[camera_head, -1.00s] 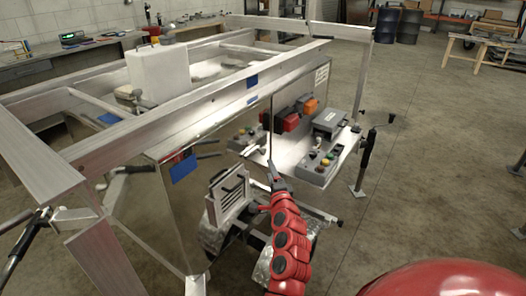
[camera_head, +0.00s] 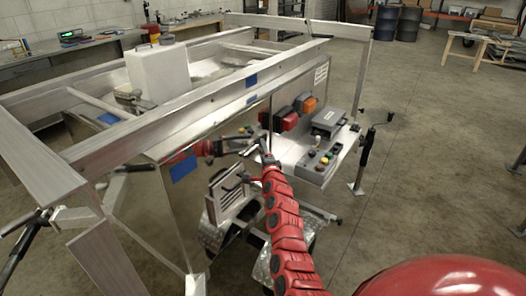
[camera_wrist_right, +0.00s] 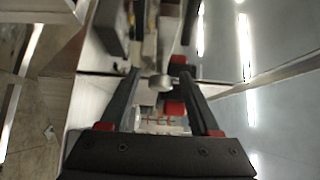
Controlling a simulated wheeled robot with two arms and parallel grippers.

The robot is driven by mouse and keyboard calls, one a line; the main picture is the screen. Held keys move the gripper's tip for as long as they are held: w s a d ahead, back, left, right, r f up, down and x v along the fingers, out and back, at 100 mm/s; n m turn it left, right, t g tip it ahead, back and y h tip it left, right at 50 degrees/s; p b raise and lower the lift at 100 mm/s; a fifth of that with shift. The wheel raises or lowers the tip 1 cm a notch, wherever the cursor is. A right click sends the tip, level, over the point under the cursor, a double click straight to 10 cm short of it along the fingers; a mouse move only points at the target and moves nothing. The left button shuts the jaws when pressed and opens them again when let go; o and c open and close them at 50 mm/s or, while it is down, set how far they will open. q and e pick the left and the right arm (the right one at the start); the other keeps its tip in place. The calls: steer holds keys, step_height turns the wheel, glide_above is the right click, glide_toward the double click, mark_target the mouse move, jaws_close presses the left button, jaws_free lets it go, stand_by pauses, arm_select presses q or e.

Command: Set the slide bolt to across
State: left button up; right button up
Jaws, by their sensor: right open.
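My right gripper (camera_head: 262,148) is in front of the shiny trailer panel (camera_head: 195,195), beside the edge of the control shelf. In the right wrist view its two dark fingers (camera_wrist_right: 162,77) are spread apart. A small silver knob-like part (camera_wrist_right: 160,83) shows between them, with no finger clearly touching it. It may be the slide bolt's handle, but I cannot tell for sure. In the head view the gripper hides this spot, so the bolt's position cannot be read.
The grey control box (camera_head: 319,166) with coloured buttons sits on the shelf right of my gripper. Red and orange lamps (camera_head: 285,118) are on the panel behind. A jack with a crank (camera_head: 366,150) stands further right. Open floor lies to the right.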

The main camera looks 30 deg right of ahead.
stand_by(0.3)
jaws_close()
stand_by(1.3)
